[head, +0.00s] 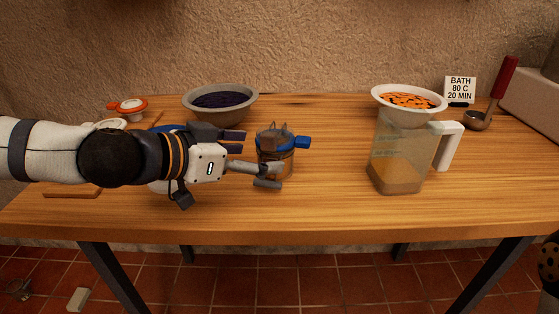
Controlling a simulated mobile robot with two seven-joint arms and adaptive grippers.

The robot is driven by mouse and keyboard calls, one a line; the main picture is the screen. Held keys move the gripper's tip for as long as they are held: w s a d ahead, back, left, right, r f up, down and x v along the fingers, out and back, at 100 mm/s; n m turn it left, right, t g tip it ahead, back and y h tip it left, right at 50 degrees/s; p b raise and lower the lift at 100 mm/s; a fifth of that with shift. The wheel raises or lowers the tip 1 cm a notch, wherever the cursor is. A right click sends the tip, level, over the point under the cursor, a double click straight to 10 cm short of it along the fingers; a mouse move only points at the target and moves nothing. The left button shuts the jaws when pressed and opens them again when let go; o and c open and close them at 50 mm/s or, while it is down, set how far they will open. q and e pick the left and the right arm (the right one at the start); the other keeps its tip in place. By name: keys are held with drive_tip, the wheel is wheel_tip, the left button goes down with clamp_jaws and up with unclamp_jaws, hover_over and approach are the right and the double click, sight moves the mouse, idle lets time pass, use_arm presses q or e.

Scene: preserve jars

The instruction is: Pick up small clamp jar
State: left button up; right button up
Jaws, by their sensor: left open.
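The small clamp jar (277,155) stands upright on the wooden table, left of the middle. It is see-through with brownish contents, a wire clamp on top and a blue part at the rim reaching right. My left gripper (257,160) comes in from the left, level with the jar, with its fingers parted. The near finger lies in front of the jar's lower part and hides some of it. The far finger ends at the jar's left side. I cannot tell whether either finger touches it. My right gripper is not in view.
A grey bowl (187,107) of dark fruit stands behind my left gripper. The table is clear between jar and jug.

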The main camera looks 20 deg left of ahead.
use_arm(q)
drive_tip(key=b+x, duration=0.1)
drive_tip(key=x, duration=0.3)
drive_tip(key=shift+w+d+b, duration=0.2)
drive_tip(key=shift+d+b, duration=0.15)
drive_tip(key=shift+b, duration=0.05)
drive_tip(key=shift+w+d, duration=0.1)
drive_tip(key=shift+w, duration=0.1)
drive_tip(key=shift+r, duration=0.3)
drive_tip(key=c, duration=1.7)
drive_tip(key=shift+c, duration=0.2)
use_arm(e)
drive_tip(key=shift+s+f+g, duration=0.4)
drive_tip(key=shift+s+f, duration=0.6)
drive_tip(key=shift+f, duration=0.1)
use_arm(q)
drive_tip(key=shift+r, duration=0.1)
